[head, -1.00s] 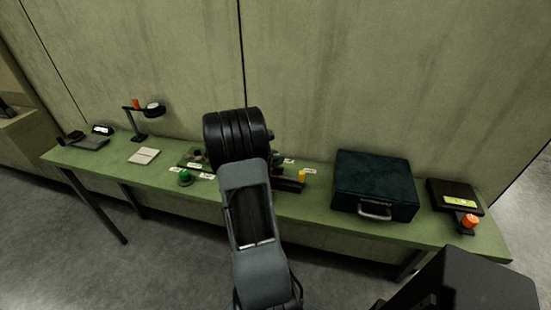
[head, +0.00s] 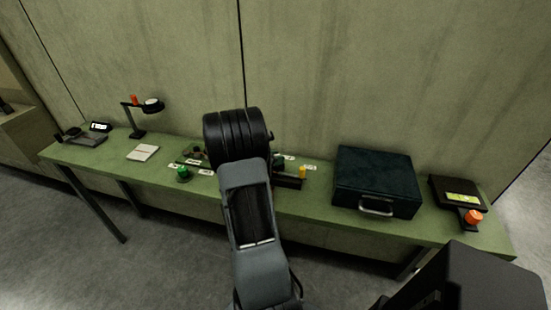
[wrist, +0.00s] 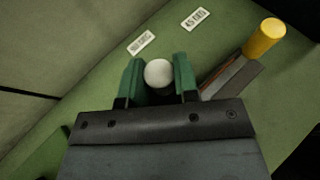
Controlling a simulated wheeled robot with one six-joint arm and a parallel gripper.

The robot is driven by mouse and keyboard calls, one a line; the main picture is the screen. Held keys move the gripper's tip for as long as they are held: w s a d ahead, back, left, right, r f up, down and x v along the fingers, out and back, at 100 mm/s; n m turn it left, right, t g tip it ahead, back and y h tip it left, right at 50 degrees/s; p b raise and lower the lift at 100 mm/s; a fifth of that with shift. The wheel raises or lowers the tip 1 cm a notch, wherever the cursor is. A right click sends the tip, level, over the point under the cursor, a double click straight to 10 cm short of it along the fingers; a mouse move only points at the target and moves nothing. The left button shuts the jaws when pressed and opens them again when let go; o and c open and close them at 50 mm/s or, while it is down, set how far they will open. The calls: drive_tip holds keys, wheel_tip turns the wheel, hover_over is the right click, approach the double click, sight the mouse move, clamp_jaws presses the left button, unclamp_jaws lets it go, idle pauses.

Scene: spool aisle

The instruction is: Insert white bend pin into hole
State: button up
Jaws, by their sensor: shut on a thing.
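In the wrist view my gripper (wrist: 158,82) has its two green fingers on either side of a white round-ended piece (wrist: 158,73), the white bend pin as far as I can tell. Only its rounded end shows; the rest is hidden behind the gripper body. It is held above the green bench. In the head view my arm hides the gripper and the pin. A dark block (wrist: 229,78) with a slot along it and a yellow peg (wrist: 265,38) lies right of the fingers; the block (head: 290,182) also shows in the head view. I cannot make out the hole.
Two white labels (wrist: 141,43) (wrist: 195,19) lie on the bench beyond the fingers. A green knob (head: 183,173) stands left of my arm. A dark case (head: 376,182) and an orange-knobbed device (head: 473,217) stand to the right. A notepad (head: 143,153) and lamp (head: 139,134) stand to the left.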

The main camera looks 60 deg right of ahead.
drive_tip(key=shift+f+b, duration=0.75)
drive_tip(key=shift+f, duration=0.2)
drive_tip(key=o, duration=1)
drive_tip(key=v, duration=1.4)
